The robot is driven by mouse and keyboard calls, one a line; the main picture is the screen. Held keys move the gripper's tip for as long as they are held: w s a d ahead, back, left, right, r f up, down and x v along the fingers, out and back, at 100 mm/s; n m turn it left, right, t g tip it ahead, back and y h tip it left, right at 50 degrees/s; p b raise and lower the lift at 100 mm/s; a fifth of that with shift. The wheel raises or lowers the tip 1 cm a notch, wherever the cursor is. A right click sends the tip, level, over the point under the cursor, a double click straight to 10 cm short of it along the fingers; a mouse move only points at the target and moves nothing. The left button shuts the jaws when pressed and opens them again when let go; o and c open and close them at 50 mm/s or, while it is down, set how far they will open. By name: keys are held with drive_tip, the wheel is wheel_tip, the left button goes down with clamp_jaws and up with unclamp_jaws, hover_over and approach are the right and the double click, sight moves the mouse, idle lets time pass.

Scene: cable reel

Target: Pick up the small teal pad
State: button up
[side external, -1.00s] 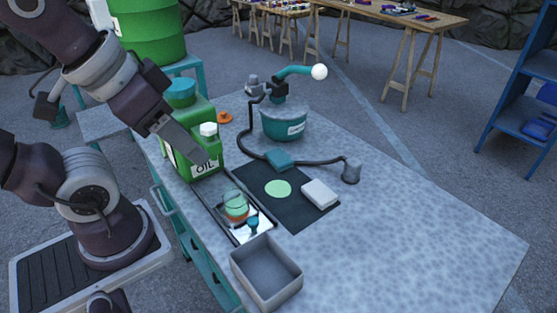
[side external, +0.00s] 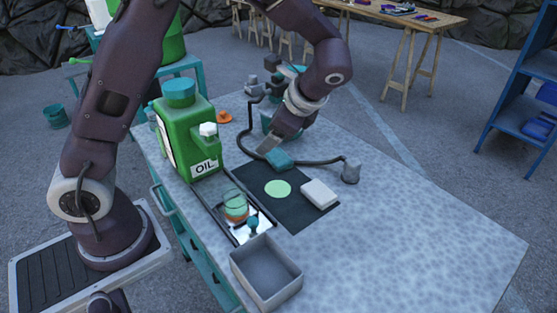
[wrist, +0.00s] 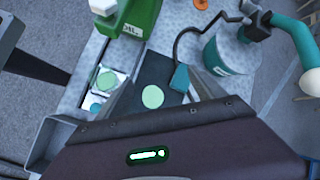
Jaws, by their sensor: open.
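The small teal pad (side external: 279,158) lies on the table at the far edge of the black mat (side external: 300,215), beside the dark cable (side external: 318,163). My gripper (side external: 268,146) points down just behind and left of the pad, in front of the teal reel. I cannot tell its exact height. In the wrist view the pad (wrist: 180,78) shows between the two spread fingers, nearer the right one, and nothing is held. The fingertips (wrist: 168,80) stand apart.
A green oil can (side external: 187,130) stands left of the mat, near a tray with a glass (side external: 235,206). A white block (side external: 319,194) and a pale green disc (side external: 278,189) are on the mat. An open grey box (side external: 265,268) stands in front. The table's right side is clear.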

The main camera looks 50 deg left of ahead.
sight(279, 158)
drive_tip(key=w+f+m+y, duration=0.2)
drive_tip(key=f, duration=0.3)
drive_tip(key=w+f+m+t+y, duration=0.1)
drive_tip(key=w+f+m+y, duration=0.1)
drive_tip(key=f, duration=0.3)
drive_tip(key=w+a+f+m+y, duration=0.1)
drive_tip(key=w+f+m+y, duration=0.1)
drive_tip(key=w+f+m, duration=0.2)
drive_tip(key=shift+f+t, duration=0.4)
drive_tip(key=x, duration=0.7)
drive_tip(key=shift+s+r, duration=0.1)
drive_tip(key=shift+s, duration=0.05)
drive_tip(key=c, duration=1.5)
